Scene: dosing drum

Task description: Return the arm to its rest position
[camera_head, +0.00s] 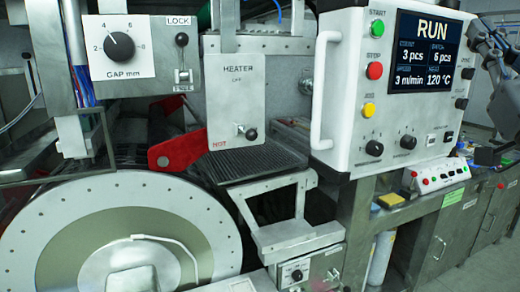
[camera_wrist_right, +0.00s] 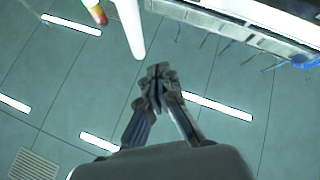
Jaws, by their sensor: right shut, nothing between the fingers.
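My right gripper (camera_head: 484,38) is at the far right edge of the head view, partly cut off, beside the control panel's screen side. In the right wrist view its fingers (camera_wrist_right: 158,84) are closed together with nothing between them. They point toward a tiled surface with bright light strips, which looks like the ceiling. My right arm runs down the right edge of the head view. My left gripper and left arm are not in the head view.
The control panel (camera_head: 340,110) with a RUN screen and white handle stands left of my right gripper. A large drum (camera_head: 60,235) fills the lower left, below the heater plate (camera_head: 236,95). A bench (camera_head: 415,205) with a small button box (camera_head: 437,177) lies below right.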

